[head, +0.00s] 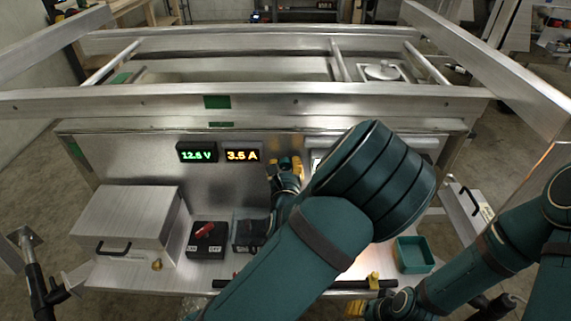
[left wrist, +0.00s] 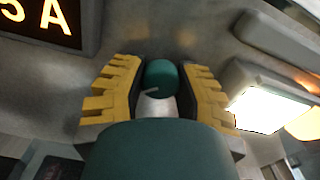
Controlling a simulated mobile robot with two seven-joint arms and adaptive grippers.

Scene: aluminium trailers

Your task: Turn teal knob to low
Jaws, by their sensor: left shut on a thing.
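The teal knob (left wrist: 162,75) sits on the metal panel, with a pale pointer mark at its lower left in the left wrist view. My left gripper (left wrist: 160,82) has its yellow-tipped fingers on both sides of the knob and is shut on it. In the head view my left gripper (head: 286,164) is at the panel, just right of the amber display, and hides the knob. Any low marking around the knob cannot be read. My right gripper (head: 365,295) is low at the right, partly hidden, and its jaw state is unclear.
The panel carries a green 12.5 V display (head: 196,153) and an amber 3.5 A display (head: 242,155). A lit lamp (left wrist: 268,108) is right of the knob. A metal box (head: 125,222), a red-levered switch box (head: 206,238) and a teal bin (head: 413,254) stand on the shelf below.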

